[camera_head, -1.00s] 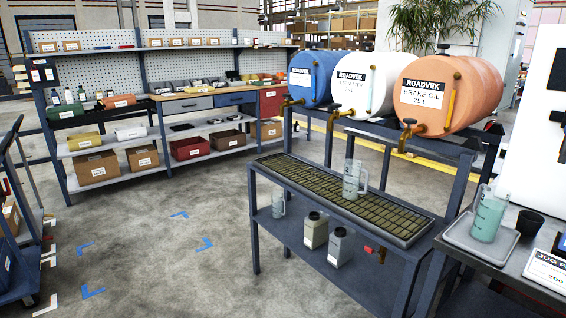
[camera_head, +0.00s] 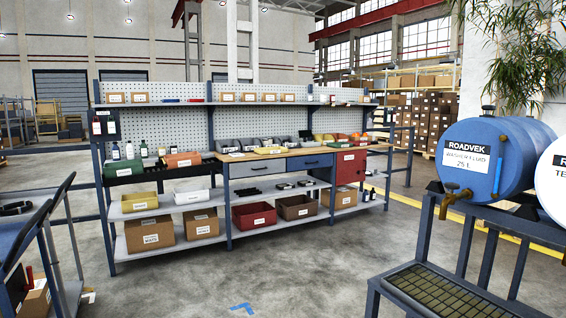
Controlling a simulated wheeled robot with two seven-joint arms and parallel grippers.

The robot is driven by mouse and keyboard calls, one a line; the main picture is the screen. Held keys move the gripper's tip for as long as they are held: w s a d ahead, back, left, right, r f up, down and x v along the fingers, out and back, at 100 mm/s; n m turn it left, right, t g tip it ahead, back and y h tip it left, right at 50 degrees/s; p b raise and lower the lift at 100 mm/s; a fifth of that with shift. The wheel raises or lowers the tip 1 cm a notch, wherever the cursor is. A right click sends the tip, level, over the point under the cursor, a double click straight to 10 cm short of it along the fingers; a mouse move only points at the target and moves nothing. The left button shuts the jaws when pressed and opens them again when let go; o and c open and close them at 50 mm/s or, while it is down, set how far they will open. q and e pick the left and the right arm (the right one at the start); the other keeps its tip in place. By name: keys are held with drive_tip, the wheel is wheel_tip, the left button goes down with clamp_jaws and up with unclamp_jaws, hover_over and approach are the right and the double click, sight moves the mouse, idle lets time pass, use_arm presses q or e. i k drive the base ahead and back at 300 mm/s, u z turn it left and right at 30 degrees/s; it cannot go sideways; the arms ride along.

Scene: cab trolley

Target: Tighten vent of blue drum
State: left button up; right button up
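The blue drum (camera_head: 481,160) lies on its side on the dark rack at the right of the head view. Its label reads washer fluid, 25 L. A small vent cap (camera_head: 488,109) stands on top of the drum; whether it is loose or tight cannot be told. Neither of my grippers is in view.
A white drum (camera_head: 555,180) sits right of the blue one, cut by the frame edge. A grated drip tray (camera_head: 440,292) is below. A workbench with shelves (camera_head: 275,154) stands behind, and a trolley (camera_head: 35,245) at left. The middle floor (camera_head: 290,270) is clear.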

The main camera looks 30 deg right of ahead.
sight(487, 108)
drive_tip(key=z, duration=0.45)
drive_tip(key=i, duration=1.45)
drive_tip(key=z, duration=1)
